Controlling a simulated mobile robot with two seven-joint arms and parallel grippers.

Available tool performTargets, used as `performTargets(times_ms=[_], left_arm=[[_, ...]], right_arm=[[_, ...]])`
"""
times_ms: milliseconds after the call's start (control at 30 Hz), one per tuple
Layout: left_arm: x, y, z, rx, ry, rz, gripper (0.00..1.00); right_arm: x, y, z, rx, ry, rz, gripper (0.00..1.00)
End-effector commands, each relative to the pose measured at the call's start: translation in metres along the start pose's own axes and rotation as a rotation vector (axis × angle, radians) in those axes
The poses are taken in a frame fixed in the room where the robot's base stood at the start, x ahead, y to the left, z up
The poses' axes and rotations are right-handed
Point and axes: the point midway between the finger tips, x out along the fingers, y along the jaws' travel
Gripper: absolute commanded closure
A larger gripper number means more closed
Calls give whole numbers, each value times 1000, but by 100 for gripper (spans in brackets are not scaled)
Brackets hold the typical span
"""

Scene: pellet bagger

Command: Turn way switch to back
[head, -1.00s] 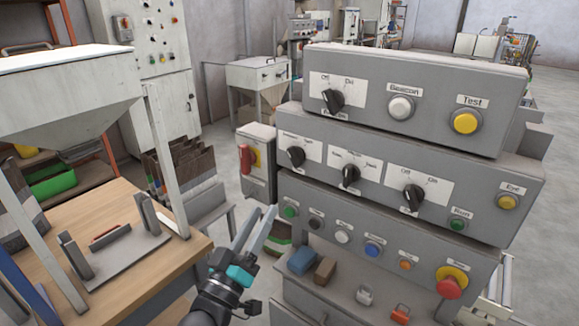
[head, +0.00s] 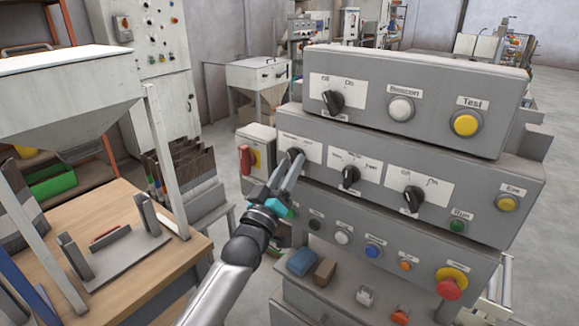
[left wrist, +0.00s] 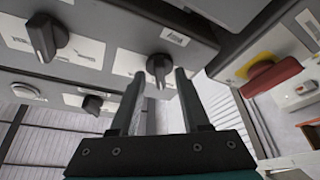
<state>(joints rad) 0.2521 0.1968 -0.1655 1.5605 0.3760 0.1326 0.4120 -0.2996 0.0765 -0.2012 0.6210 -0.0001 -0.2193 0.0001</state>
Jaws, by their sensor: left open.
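The middle row of the grey control panel (head: 520,180) has three black rotary knobs on white label plates. Their small labels are too blurred to tell for sure which is the way switch. My left gripper (head: 295,155) is open at the leftmost knob, which its fingers mostly hide in the head view. In the left wrist view that knob (left wrist: 158,68) shows between the two spread fingers (left wrist: 160,74), with gaps on both sides. The middle knob (head: 351,174) and the right knob (head: 413,198) are clear of the gripper. My right gripper is not in view.
A red handle switch (head: 246,160) on a side box stands close left of the gripper. A row of buttons with a red emergency stop (head: 449,288) lies below. The upper box has another knob (head: 333,100). A wooden bench (head: 130,265) stands at left.

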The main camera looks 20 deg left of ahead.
Motion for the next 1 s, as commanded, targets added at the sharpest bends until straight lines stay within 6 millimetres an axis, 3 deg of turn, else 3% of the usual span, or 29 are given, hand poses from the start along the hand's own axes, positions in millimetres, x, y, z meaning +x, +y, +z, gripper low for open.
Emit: performTargets(times_ms=[333, 767, 1000], left_arm=[[4, 0, 0, 0, -1, 0, 54], [3, 0, 0, 0, 0, 0, 100], [3, 0, 0, 0, 0, 0, 100]], right_arm=[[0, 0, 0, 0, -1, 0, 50], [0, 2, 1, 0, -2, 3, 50], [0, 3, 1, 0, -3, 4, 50]])
